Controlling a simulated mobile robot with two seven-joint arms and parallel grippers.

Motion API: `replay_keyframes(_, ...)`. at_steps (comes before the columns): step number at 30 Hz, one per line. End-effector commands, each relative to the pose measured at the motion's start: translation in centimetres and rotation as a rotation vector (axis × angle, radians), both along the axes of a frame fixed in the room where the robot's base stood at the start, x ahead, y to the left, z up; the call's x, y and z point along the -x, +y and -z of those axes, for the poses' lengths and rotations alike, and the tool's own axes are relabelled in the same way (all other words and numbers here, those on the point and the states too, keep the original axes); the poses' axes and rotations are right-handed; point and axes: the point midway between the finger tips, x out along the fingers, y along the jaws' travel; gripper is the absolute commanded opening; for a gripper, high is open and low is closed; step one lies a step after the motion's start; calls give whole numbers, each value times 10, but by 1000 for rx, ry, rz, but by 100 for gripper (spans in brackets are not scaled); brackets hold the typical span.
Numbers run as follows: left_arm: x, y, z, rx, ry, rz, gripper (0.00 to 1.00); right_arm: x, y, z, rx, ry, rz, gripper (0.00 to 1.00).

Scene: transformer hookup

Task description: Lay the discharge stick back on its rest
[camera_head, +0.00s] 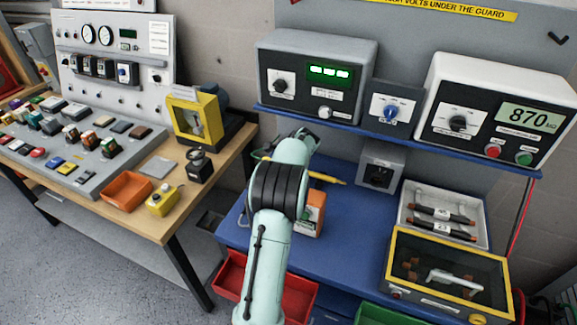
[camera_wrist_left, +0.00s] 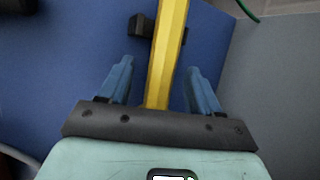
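The yellow discharge stick (camera_wrist_left: 166,50) runs between the two blue fingers of my left gripper (camera_wrist_left: 160,88) in the left wrist view. The fingers stand apart, with a gap visible on each side of the stick. A black block (camera_wrist_left: 143,26), which looks like the rest, sits on the blue surface under the stick's far part. I cannot tell whether the stick touches it. In the head view a short piece of the stick (camera_head: 328,178) shows right of my arm, over the blue bench. My arm hides the left gripper there. My right gripper is not in view.
The blue bench (camera_head: 342,222) carries an orange-and-white box (camera_head: 311,214) close to my arm, a grey switch box (camera_head: 380,168) and a yellow-framed case (camera_head: 447,278). A blue shelf (camera_head: 400,138) with instruments overhangs the back. A red bin (camera_head: 300,302) is below.

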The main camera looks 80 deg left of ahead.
Motion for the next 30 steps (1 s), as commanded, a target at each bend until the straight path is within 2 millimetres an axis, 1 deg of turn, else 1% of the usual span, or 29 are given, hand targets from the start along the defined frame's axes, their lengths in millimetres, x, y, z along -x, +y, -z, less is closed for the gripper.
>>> replay_keyframes(5,0,-1,0,1,0,0,63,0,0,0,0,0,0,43)
replay_keyframes(8,-1,-4,-6,0,-1,1,63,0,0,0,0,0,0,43)
replay_keyframes(11,-3,-11,-19,-2,-2,1,63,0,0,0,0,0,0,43)
replay_keyframes(21,-11,-49,-83,-2,-3,2,63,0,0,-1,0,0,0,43)
replay_keyframes(25,-13,-60,-101,-1,-3,2,63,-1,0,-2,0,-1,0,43)
replay_keyframes(30,-14,-68,-112,0,-1,1,63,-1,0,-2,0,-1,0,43)
